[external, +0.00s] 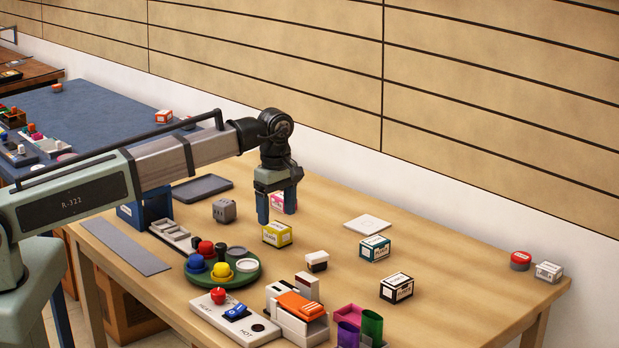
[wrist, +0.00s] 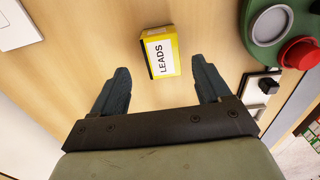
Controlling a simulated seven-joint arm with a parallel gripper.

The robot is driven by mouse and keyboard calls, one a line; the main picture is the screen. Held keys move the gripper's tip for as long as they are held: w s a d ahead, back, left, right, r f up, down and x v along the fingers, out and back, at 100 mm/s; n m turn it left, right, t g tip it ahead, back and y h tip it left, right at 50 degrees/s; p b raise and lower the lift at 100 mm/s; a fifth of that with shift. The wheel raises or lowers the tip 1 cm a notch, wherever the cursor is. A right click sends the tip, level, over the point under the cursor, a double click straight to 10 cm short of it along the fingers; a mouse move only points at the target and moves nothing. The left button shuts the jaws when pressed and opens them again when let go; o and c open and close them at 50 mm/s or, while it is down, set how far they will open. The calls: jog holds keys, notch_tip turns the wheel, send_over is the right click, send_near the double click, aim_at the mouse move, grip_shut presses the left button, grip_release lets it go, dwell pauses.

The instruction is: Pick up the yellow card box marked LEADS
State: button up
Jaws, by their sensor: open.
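The yellow card box (external: 277,234) sits on the wooden table below and slightly in front of my gripper in the external view. In the wrist view the yellow box (wrist: 160,53) shows a white label reading LEADS, lying just beyond the fingertips and roughly centred between them. My gripper (external: 277,207) points down above the table, and its two blue-grey fingers also show in the wrist view (wrist: 164,80). The fingers are apart with nothing between them. The box is not touched by either finger.
A green round tray (external: 256,274) with coloured knobs stands nearby. A pink-marked box (external: 289,202) is behind my gripper. A grey cube (external: 224,210), a teal box (external: 374,248), a black-and-white box (external: 396,288) and a white tile (external: 367,224) surround the area.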

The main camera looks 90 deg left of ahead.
aim_at(277, 226)
jog(key=f, duration=0.3)
jog(key=shift+d+f, duration=0.3)
jog(key=shift+f, duration=0.7)
jog(key=shift+c, duration=0.2)
jog(key=c, duration=1)
